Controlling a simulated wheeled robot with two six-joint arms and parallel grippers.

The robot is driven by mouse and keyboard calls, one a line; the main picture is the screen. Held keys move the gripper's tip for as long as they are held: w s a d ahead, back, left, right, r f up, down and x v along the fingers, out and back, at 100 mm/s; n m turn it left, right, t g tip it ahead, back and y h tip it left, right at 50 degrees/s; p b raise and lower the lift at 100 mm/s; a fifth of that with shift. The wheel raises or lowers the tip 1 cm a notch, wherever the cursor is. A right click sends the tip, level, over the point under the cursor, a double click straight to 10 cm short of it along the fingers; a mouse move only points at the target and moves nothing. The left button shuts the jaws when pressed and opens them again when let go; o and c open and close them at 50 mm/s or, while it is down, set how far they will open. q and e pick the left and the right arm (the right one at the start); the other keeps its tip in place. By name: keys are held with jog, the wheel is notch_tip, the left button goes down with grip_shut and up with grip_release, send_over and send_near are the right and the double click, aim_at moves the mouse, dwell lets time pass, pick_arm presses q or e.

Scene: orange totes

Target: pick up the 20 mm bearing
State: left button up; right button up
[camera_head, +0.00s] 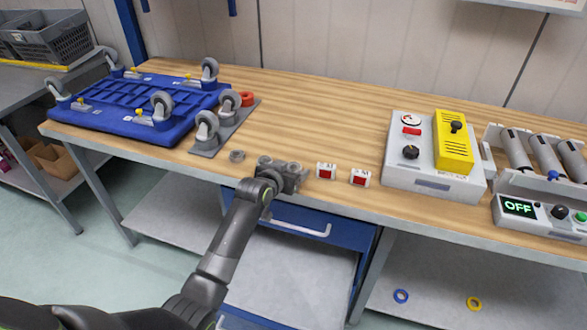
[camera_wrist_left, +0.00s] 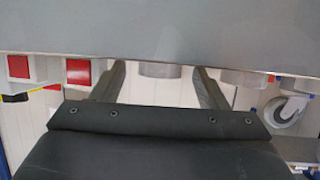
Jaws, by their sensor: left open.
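A grey metal ring, which looks like a bearing (camera_head: 237,156), lies flat on the table near its front edge, left of my left gripper. A second grey round part (camera_head: 294,166) shows at my left gripper (camera_head: 283,167). I cannot read a size on either. My left gripper is open, low over the front edge of the table. In the left wrist view, its two fingers (camera_wrist_left: 160,82) stand apart, with a grey round part (camera_wrist_left: 160,70) between them, partly hidden by the grey table edge. I cannot tell whether the fingers touch it. My right gripper is not in view.
Two small white boxes with red faces (camera_head: 326,171) (camera_head: 360,177) stand right of the gripper. A blue wheeled dolly (camera_head: 150,105) lies wheels-up at the left. A control box with a yellow block (camera_head: 437,185) stands at the right. The table's middle and back are clear.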

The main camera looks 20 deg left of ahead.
pick_arm(q)
jog(key=shift+c, duration=0.2)
jog(key=c, duration=1.1)
jog(key=shift+o, duration=0.2)
